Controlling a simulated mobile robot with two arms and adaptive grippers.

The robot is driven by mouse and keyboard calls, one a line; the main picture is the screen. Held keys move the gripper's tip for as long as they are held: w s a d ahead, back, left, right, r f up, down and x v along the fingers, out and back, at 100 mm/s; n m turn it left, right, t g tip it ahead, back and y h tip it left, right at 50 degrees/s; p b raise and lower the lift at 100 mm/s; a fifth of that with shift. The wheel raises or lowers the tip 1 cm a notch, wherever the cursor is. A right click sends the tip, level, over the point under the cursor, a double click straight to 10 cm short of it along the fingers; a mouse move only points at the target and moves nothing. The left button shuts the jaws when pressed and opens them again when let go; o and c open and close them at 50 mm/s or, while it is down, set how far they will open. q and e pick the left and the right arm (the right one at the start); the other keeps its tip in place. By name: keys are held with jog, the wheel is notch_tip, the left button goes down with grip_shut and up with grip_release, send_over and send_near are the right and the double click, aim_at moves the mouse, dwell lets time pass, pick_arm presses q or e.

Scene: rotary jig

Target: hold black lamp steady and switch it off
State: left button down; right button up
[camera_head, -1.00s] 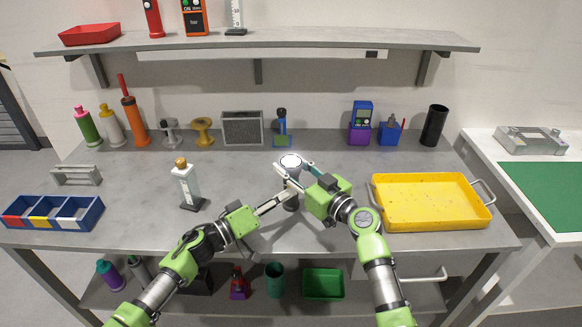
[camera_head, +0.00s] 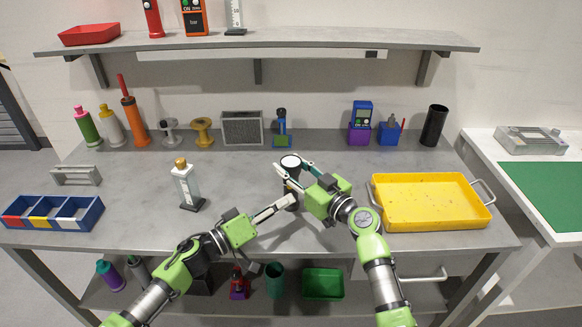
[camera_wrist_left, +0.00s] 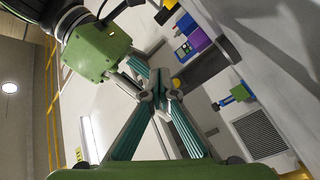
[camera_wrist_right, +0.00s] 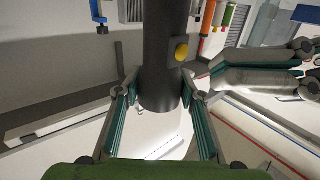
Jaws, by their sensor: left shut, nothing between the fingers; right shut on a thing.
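The black lamp (camera_head: 291,187) stands upright near the middle front of the bench. Its round top face (camera_head: 290,161) is pale with a dark rim and shows no glow. My right gripper (camera_head: 291,172) is shut around the lamp's upper part, one finger on each side. In the right wrist view the lamp (camera_wrist_right: 164,40) is a dark cylinder with a yellow button (camera_wrist_right: 181,51) on its side. My left gripper (camera_head: 292,200) is shut and empty, its tips beside the lamp's lower part. In the left wrist view the button (camera_wrist_left: 176,82) shows close to the tips; contact is unclear.
A clear bottle-like item (camera_head: 187,187) with a dark base stands left of the lamp. A yellow tray (camera_head: 437,224) lies right of my right arm. A blue divided bin (camera_head: 91,216) is at the left edge. Several items line the back. Bare bench lies behind the lamp.

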pick_arm(q)
jog(key=shift+s+a, duration=0.15)
jog(key=shift+s, duration=1)
jog(key=shift+s+a, duration=0.15)
jog(key=shift+s, duration=1)
pick_arm(e)
jog(key=o, duration=1.3)
jog(key=shift+s+d, duration=0.1)
